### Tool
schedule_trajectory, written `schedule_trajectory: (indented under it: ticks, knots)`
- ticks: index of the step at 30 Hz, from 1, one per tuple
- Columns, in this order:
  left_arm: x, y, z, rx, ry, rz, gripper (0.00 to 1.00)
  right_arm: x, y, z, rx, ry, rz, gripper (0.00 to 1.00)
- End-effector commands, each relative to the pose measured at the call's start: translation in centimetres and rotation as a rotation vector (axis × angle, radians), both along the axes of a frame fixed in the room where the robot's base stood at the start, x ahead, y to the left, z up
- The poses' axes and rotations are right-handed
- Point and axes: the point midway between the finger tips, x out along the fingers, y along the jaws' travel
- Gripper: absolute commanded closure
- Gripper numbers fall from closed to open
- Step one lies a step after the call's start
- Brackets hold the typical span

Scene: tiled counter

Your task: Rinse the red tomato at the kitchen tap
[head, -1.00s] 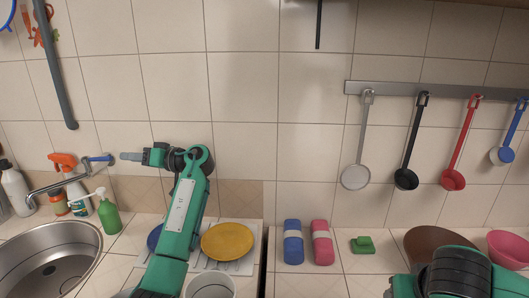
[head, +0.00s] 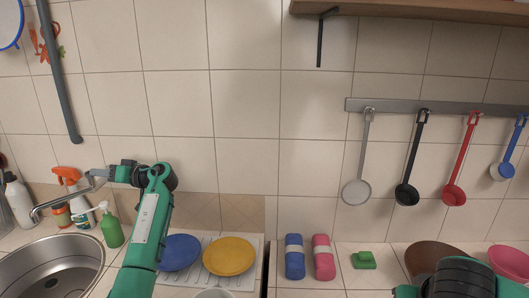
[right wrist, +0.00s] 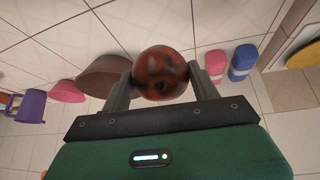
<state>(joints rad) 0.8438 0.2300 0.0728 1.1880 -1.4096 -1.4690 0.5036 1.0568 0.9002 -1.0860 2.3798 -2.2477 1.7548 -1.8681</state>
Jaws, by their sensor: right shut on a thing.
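The red tomato (right wrist: 158,66) shows in the right wrist view, dark red and round, pinched between the two fingers of my right gripper (right wrist: 163,75). In the head view the right gripper and the tomato are out of sight; only part of my right arm shows at the bottom right. The metal tap (head: 62,200) stands over the round steel sink (head: 50,270) at the left. My left gripper (head: 98,177) is at the tap's upper end, by its lever, which it mostly hides. Whether it touches the lever or is open cannot be told. No water is seen running.
A green soap bottle (head: 111,229) and an orange-topped spray bottle (head: 76,200) stand behind the sink. Blue (head: 180,252) and yellow (head: 229,256) plates lie on a drying rack. Blue (head: 294,256) and pink (head: 323,257) rolls and a green sponge (head: 363,260) lie further right. Ladles hang above.

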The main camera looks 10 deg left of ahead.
Motion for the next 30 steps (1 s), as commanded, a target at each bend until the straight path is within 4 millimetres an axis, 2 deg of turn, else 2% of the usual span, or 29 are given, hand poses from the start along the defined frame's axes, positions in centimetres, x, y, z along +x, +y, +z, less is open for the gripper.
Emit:
schedule_trajectory:
  ticks: [10, 15, 23, 30]
  knots:
    - [0.0, 0.4, -0.1, -0.001, 0.000, -0.001, 0.66, 0.0, 0.0, 0.1, 0.000, -0.001, 0.000, 0.66]
    - [0.0, 0.4, -0.1, -0.001, 0.000, -0.001, 0.99, 0.0, 0.0, 0.1, 0.000, -0.001, 0.000, 0.66]
    - [0.0, 0.4, -0.1, -0.001, 0.000, -0.005, 1.00, 0.0, 0.0, 0.0, 0.000, -0.001, 0.000, 0.66]
    - [-0.3, 0.5, -0.4, -0.004, -0.002, -0.073, 1.00, 0.0, 0.0, -1.0, 0.000, 0.000, 0.000, 0.66]
